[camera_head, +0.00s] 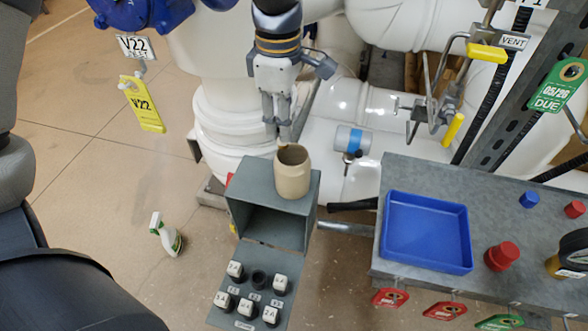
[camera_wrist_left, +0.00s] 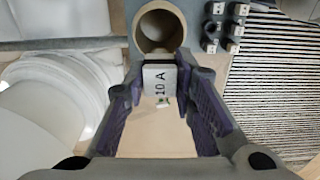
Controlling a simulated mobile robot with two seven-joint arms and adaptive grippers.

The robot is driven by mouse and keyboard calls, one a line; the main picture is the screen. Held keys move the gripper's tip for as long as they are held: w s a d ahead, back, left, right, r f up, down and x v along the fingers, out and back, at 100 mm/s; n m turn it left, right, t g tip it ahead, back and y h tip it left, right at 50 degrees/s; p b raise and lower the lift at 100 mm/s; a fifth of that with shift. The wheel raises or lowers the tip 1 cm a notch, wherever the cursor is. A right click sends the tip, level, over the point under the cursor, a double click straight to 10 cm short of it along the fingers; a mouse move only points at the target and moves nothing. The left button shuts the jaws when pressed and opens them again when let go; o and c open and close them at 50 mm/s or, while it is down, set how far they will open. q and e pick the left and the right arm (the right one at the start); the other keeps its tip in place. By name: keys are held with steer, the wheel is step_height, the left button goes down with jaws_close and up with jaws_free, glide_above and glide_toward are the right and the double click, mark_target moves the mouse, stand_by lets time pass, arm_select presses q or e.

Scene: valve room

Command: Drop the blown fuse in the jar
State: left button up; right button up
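My left gripper (camera_head: 281,132) points down just behind and slightly left of the jar's mouth in the head view. In the left wrist view its purple-padded fingers (camera_wrist_left: 160,82) are closed on a white fuse (camera_wrist_left: 160,78) marked "10 A". The fuse is hard to make out in the head view. The tan, open-topped jar (camera_head: 293,176) stands upright on the grey fuse box. In the left wrist view the jar's round mouth (camera_wrist_left: 160,30) is just beyond the fuse, which appears outside it. My right gripper is not in view.
The grey fuse box (camera_head: 237,210) is open, its lowered panel holding several white fuses (camera_head: 246,307) and one dark empty socket (camera_head: 259,278). A grey bench (camera_head: 490,192) with a blue tray (camera_head: 425,233) stands right. White pipes are behind; a spray bottle (camera_head: 168,238) is on the floor.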

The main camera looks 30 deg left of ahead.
arm_select(q)
steer(key=o, duration=0.3)
steer(key=shift+o, duration=0.2)
step_height(320, 180, up, 12)
stand_by(0.4)
